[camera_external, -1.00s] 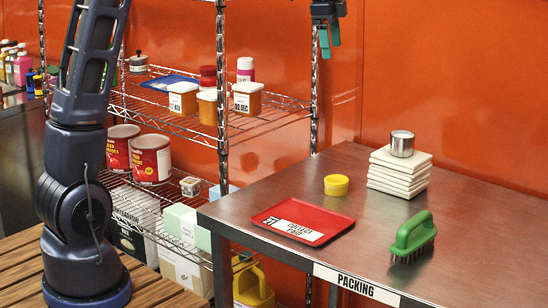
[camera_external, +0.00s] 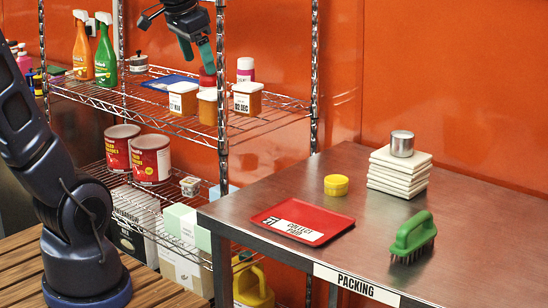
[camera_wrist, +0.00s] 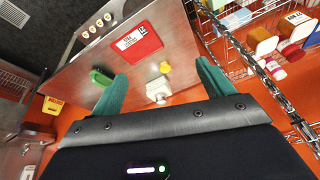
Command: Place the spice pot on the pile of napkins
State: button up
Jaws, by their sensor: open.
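A small silver metal pot (camera_external: 402,144), which looks like the spice pot, stands upright on top of the pile of napkins (camera_external: 399,172) on the steel table. The pale pile (camera_wrist: 157,88) also shows in the wrist view, between my fingers in the picture but far below. A low round yellow tub (camera_external: 336,185) stands on the table left of the pile, apart from it. My gripper (camera_external: 197,50) is open and empty, in front of the upper shelf, far from the pot. Its teal fingers (camera_wrist: 160,74) are spread wide in the wrist view.
The table (camera_external: 300,178) also bears a red tray (camera_external: 275,216) and a green brush (camera_external: 412,232). The wire rack (camera_external: 285,115) with its posts stands left of the table. Its upper shelf holds orange tubs (camera_external: 247,106) and spray bottles (camera_external: 105,65). Bare table surrounds the pile.

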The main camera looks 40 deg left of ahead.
jog(key=s+a+f+n, duration=0.2)
jog(key=s+f, duration=0.3)
jog(key=s, duration=0.4)
jog(key=shift+s+f+n+t, duration=0.15)
jog(key=shift+s+n+t, duration=0.2)
jog(key=shift+n, duration=0.35)
jog(key=shift+w+d, duration=0.1)
